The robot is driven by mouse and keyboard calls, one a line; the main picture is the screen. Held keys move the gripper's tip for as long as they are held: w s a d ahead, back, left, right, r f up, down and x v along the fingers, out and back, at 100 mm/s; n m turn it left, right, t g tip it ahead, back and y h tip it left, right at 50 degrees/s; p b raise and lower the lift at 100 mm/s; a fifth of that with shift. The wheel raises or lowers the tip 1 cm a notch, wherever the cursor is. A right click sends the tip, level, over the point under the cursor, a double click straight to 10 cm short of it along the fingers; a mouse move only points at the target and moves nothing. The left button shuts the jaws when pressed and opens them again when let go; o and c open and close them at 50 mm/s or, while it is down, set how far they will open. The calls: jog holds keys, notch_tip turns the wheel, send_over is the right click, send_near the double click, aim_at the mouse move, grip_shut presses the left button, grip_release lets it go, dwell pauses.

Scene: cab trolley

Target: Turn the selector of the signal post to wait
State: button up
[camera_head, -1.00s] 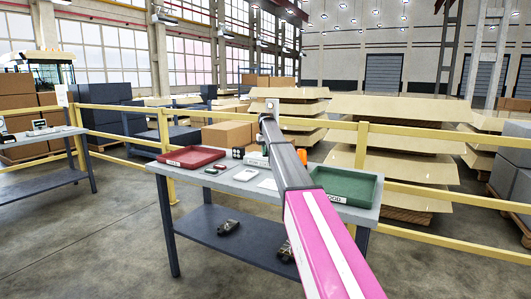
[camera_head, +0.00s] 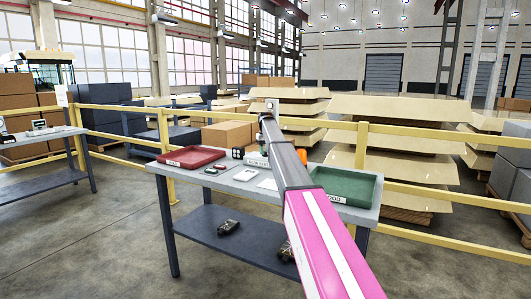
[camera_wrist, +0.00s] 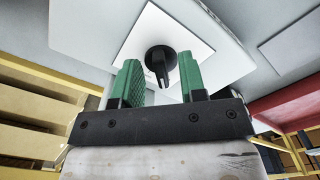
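In the wrist view the selector is a black round knob (camera_wrist: 160,62) with a raised grip bar, on a white square plate (camera_wrist: 181,28) of a pale housing. My gripper (camera_wrist: 159,73) has two green-padded fingers, spread apart. The knob shows in the gap between them, with a visible gap on each side. How deep the fingertips reach along the knob I cannot tell. In the head view my own arm covers the gripper and the selector. I cannot read any position marks around the knob.
The grey worktable (camera_head: 222,184) holds a red tray (camera_head: 190,157) at left and a green tray (camera_head: 346,186) at right. A white labelled box (camera_head: 256,159) and small items lie between, partly behind my arm. Yellow railings (camera_head: 440,184) run behind the table. Another bench stands at left.

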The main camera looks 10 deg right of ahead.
aim_at(266, 152)
notch_tip(266, 152, up, 10)
jog(key=shift+r, duration=0.25)
dwell(0.4)
